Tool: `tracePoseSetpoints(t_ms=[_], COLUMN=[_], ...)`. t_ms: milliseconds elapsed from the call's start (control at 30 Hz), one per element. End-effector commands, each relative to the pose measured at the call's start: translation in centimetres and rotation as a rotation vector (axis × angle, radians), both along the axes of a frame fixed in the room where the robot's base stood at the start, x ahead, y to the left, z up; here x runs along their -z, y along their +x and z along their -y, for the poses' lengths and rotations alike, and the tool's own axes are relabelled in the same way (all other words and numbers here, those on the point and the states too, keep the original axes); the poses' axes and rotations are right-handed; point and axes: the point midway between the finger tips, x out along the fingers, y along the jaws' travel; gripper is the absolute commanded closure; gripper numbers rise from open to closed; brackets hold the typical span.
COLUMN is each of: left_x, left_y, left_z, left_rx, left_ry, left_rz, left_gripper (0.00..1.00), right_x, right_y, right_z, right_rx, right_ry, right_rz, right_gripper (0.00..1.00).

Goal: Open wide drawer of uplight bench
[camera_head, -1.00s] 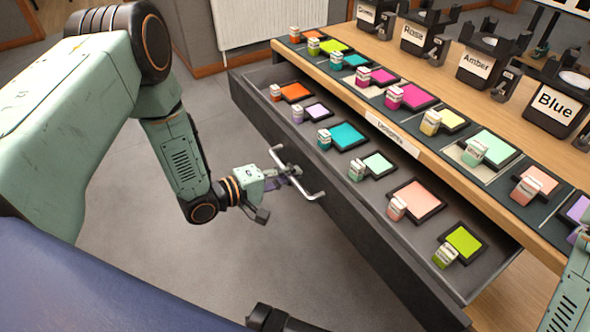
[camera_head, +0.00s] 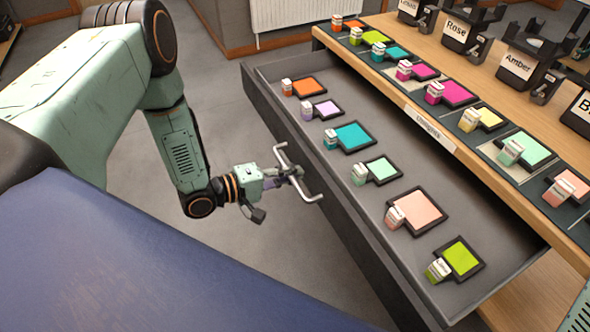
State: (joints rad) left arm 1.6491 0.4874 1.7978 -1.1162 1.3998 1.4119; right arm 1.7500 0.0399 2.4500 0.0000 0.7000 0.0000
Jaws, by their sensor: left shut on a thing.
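The wide drawer (camera_head: 395,262) of the wooden bench (camera_head: 445,128) is pulled well out and shows its dark grey inside. Its bent metal bar handle (camera_head: 312,192) is on the drawer front, facing my left arm. My left gripper (camera_head: 285,178) is shut on the handle, at about its middle; the fingertips are partly hidden by the bar. In the drawer lie several coloured squares in dark frames, such as an orange one (camera_head: 309,87) and a lime one (camera_head: 461,257), each with a small labelled block. Only a bit of my right arm shows at the lower right edge; its gripper is out of view.
The bench top carries a row of coloured swatches with blocks, and labelled dark stands, such as Rose (camera_head: 457,28) and Amber (camera_head: 520,62). A white radiator (camera_head: 300,14) is at the back wall. Grey floor (camera_head: 215,80) is clear around the drawer's left end.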

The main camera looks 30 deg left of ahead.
Motion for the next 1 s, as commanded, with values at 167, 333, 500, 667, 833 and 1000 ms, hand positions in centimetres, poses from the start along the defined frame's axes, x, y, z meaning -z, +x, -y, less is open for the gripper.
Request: tracePoseSetpoints(t_ms=[167, 333, 500, 667, 833, 1000], left_x=[-0.4, -0.4, -0.3, -0.2, -0.1, -0.3], left_y=[0.2, 0.2, 0.2, 0.0, -0.1, -0.8], left_z=[-0.2, -0.2, -0.2, -0.2, -0.3, -0.9], left_rx=[-0.003, -0.003, -0.003, -0.001, -0.002, -0.005], left_ry=[-0.002, -0.002, -0.002, -0.002, -0.001, -0.001], left_rz=[0.012, 0.012, 0.011, 0.008, 0.005, 0.002], left_gripper=[1.0, 1.0, 0.83, 0.79, 0.79, 0.79], right_x=[-0.1, -0.1, -0.1, 0.0, 0.0, 0.0], right_y=[0.0, 0.0, 0.0, 0.0, 0.0, 0.0], right_z=[0.0, 0.0, 0.0, 0.0, 0.0, 0.0], right_rx=[0.0, 0.0, 0.0, 0.0, 0.0, 0.0], right_ry=[0.0, 0.0, 0.0, 0.0, 0.0, 0.0], right_rz=[0.0, 0.0, 0.0, 0.0, 0.0, 0.0], right_gripper=[0.59, 0.59, 0.59, 0.59, 0.59, 0.59])
